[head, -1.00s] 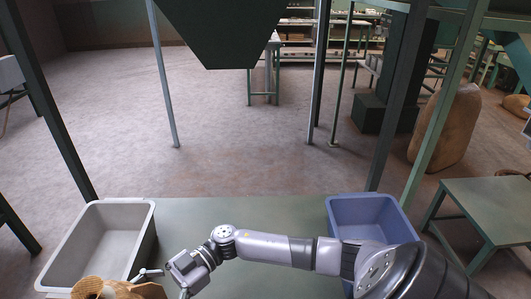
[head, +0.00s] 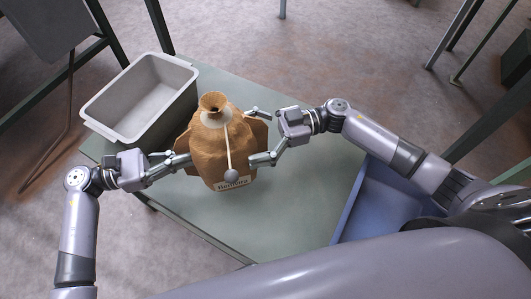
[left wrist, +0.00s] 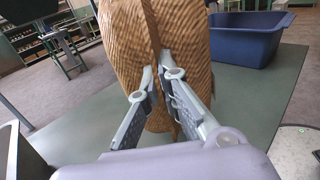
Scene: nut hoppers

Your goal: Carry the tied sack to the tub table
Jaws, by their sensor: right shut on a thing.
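A grey tub (head: 140,100) stands on the table's back left corner, close to the sack. A blue tub (head: 375,205) is at the right, partly hidden by my right arm; it also shows in the left wrist view (left wrist: 250,40). Green posts stand around.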

